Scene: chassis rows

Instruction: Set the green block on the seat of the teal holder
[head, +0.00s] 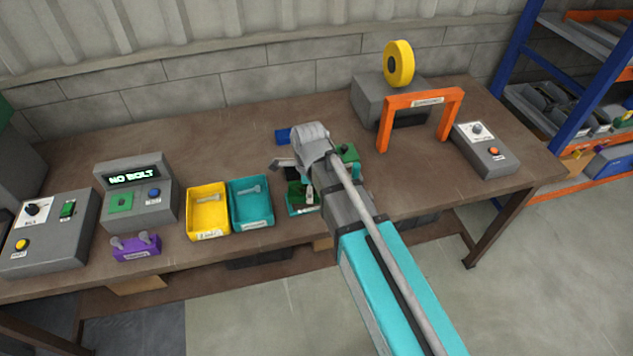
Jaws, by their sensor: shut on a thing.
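My gripper (297,178) points down over the middle of the table, partly hidden by my own wrist and arm. It is shut on the green block (299,191), which shows only in part below the fingers. The teal holder (302,210) shows as a teal edge just under the block, right of the teal bin. Whether the block touches the seat cannot be told from this view. Another green part (347,153) and a bit of teal (356,171) show just right of my arm, mostly hidden.
A yellow bin (207,226) and a teal bin (251,222) stand left of my gripper. A blue piece (283,136) lies behind it. A purple holder (136,247) and grey control boxes (140,205) are further left. An orange arch (387,128) stands at right.

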